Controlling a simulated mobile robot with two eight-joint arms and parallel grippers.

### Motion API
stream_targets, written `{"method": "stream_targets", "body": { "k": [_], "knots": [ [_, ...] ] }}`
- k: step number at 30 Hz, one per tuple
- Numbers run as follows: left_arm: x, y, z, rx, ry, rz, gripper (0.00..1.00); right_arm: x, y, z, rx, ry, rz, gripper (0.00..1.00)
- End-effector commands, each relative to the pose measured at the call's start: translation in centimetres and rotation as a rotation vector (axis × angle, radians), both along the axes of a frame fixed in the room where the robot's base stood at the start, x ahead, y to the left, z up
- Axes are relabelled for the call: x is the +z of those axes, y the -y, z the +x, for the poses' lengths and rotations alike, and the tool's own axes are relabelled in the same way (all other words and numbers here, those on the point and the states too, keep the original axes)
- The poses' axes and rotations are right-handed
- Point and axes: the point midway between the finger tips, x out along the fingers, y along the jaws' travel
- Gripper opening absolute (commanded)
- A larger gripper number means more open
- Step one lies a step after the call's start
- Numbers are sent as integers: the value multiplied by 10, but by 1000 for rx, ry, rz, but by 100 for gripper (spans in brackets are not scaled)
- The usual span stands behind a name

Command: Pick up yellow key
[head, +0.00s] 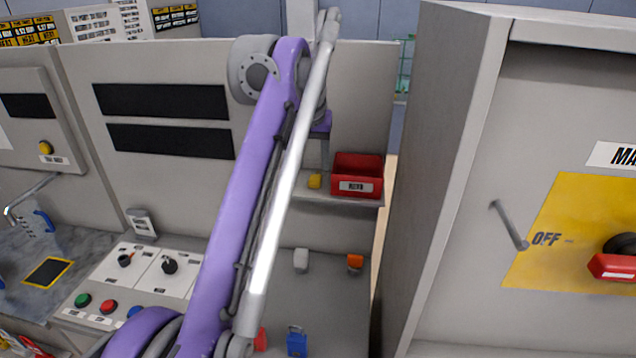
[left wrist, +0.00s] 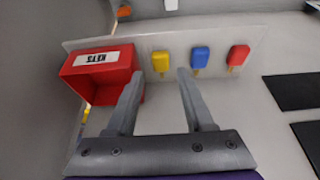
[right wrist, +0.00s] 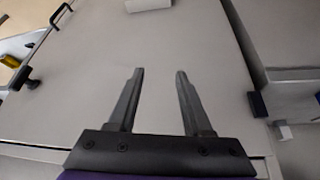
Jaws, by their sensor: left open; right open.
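The yellow key (left wrist: 160,62) lies or hangs on a light grey shelf board, beside a blue key (left wrist: 200,57) and a red key (left wrist: 238,57). In the head view the yellow key (head: 314,181) shows just left of the red KEYS box (head: 358,175). My left gripper (left wrist: 159,74) is open and empty, with the yellow key in line with the gap between its fingertips. In the head view the left gripper (head: 319,152) is above the yellow key, partly hidden by my arm; contact cannot be told. My right gripper (right wrist: 160,73) is open and empty before a plain grey panel.
The red KEYS box (left wrist: 100,72) stands close beside my left gripper's left finger in the left wrist view. A large grey cabinet (head: 450,150) stands to the right. Below the shelf are a blue padlock (head: 297,341) and a control panel (head: 150,270) with knobs and buttons.

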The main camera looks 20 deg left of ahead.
Motion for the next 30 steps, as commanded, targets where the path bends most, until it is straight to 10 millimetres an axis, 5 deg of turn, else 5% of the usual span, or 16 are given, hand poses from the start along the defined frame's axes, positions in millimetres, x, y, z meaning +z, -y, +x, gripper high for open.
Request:
{"method": "stream_targets", "body": {
  "k": [17,24,30],
  "knots": [
    [-55,-10,27,0,1,-1,52,-17,0,-6,0,-12,0,50],
    [-56,-10,28,0,3,0,52,-16,0,-6,0,-12,0,50],
    [-56,-10,28,0,2,0,18,-16,0,-6,0,-12,0,50]
  ]
}}
